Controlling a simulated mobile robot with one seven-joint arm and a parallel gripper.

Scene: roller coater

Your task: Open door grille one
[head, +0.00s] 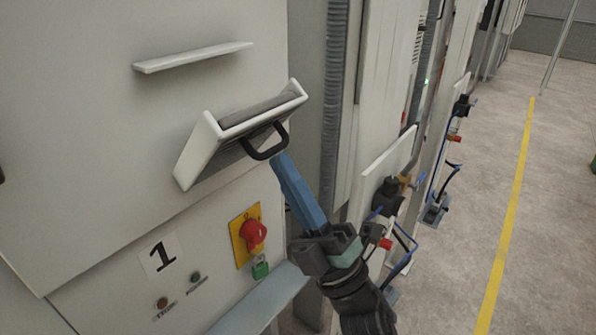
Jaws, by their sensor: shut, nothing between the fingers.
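My gripper (281,160) has blue fingers, shut and empty. The fingertips are just below and right of the handle, close to it; I cannot tell whether they touch. My wrist comes in from the lower right.
A white ledge (193,57) juts out above the grille. A grey shelf (259,302) juts out at the bottom. Open floor (470,220) with a yellow line lies at right.

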